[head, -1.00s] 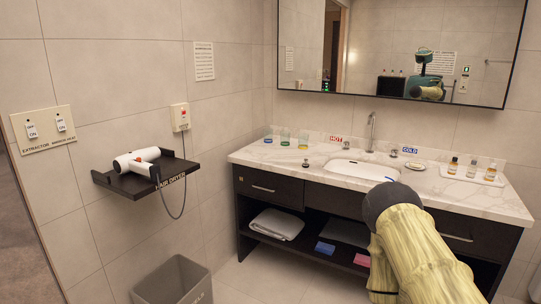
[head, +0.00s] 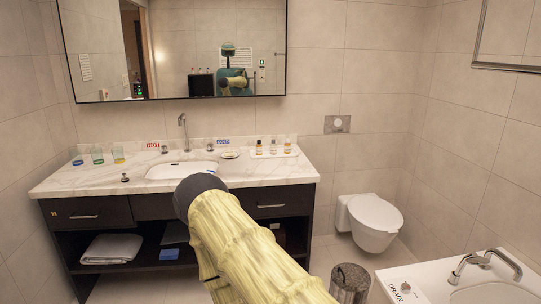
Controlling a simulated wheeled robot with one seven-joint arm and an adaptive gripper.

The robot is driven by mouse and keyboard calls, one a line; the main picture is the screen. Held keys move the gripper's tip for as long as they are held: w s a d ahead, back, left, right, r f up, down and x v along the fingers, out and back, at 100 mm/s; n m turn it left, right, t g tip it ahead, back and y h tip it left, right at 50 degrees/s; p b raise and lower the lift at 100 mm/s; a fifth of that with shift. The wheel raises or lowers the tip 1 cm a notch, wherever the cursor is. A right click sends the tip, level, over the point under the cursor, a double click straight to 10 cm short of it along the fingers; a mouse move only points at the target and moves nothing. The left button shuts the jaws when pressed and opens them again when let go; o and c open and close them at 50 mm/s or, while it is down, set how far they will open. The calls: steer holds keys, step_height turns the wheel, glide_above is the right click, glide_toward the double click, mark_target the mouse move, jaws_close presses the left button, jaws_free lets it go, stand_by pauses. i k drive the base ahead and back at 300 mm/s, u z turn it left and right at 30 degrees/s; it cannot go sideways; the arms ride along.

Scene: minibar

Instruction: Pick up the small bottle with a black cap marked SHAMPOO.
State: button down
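Three small bottles stand upright on a white tray (head: 249,155) at the right end of the marble counter. The left bottle (head: 259,149) and the middle bottle (head: 273,148) look amber with dark caps. The right bottle (head: 287,147) has a paler cap. Their labels are too small to read, so I cannot tell which is marked SHAMPOO. My arm, in a pale yellow ribbed cover with a dark rounded joint, rises in front of the counter. My gripper does not show.
The marble counter (head: 95,177) holds a sink (head: 180,170), a faucet (head: 183,130), several tumblers at the left and a small dish (head: 229,154). A toilet (head: 372,218), a bin (head: 349,281) and a basin with a tap (head: 480,262) are at right.

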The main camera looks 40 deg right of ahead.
mark_target(259, 147)
steer(key=u, duration=0.35)
steer(key=k, duration=0.2)
steer(key=z, duration=1.7)
steer(key=i, duration=1.05)
steer(key=z, duration=0.25)
steer(key=i, duration=1.45)
steer(key=u, duration=0.6)
